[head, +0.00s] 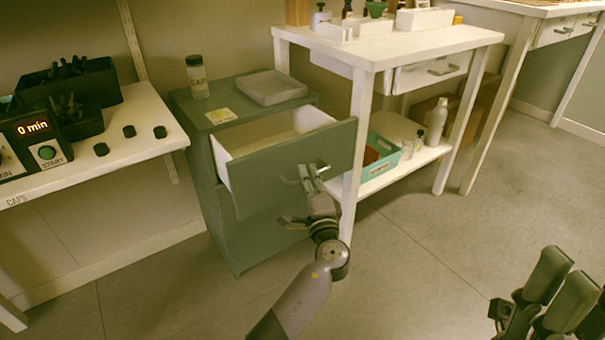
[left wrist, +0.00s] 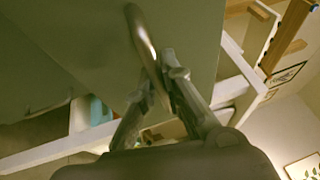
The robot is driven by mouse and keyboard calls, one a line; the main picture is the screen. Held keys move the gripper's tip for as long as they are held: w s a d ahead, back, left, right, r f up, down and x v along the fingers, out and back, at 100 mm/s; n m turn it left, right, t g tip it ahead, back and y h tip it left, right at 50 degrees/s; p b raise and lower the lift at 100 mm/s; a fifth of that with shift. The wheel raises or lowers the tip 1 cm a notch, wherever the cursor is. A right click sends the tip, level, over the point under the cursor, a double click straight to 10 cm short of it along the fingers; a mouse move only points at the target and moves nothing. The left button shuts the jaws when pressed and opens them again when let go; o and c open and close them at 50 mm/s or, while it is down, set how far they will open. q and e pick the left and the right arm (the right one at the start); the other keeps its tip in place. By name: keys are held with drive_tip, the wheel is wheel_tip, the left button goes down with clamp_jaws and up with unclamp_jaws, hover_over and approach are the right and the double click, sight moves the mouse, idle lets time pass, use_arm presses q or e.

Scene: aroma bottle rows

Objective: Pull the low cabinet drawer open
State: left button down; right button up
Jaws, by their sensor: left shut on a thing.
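The low grey-green cabinet (head: 190,110) stands between the shelf and the white table. Its top drawer (head: 292,160) is pulled out, and the pale inside that shows looks empty. A lower front (head: 265,235) below it is flush with the cabinet. My left gripper (head: 309,176) is at the drawer front, shut on the metal drawer handle (left wrist: 143,38). In the left wrist view its fingertips (left wrist: 163,75) meet at one end of the handle. My right gripper (head: 560,290) is at the lower right, away from the cabinet; its finger gap is unclear.
The white table's front leg (head: 356,150) stands close to the drawer's right end. The floor (head: 430,250) in front is clear.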

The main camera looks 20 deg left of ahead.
use_arm(q)
drive_tip(key=shift+s+d+f, duration=0.1)
drive_tip(key=shift+s+d, duration=0.65)
drive_tip(key=shift+d, duration=0.2)
drive_tip(key=shift+s+d, duration=0.75)
drive_tip(key=shift+d, duration=0.2)
drive_tip(key=c, duration=1.7)
unclamp_jaws()
drive_tip(key=v, duration=1.2)
drive_tip(key=shift+w, duration=0.1)
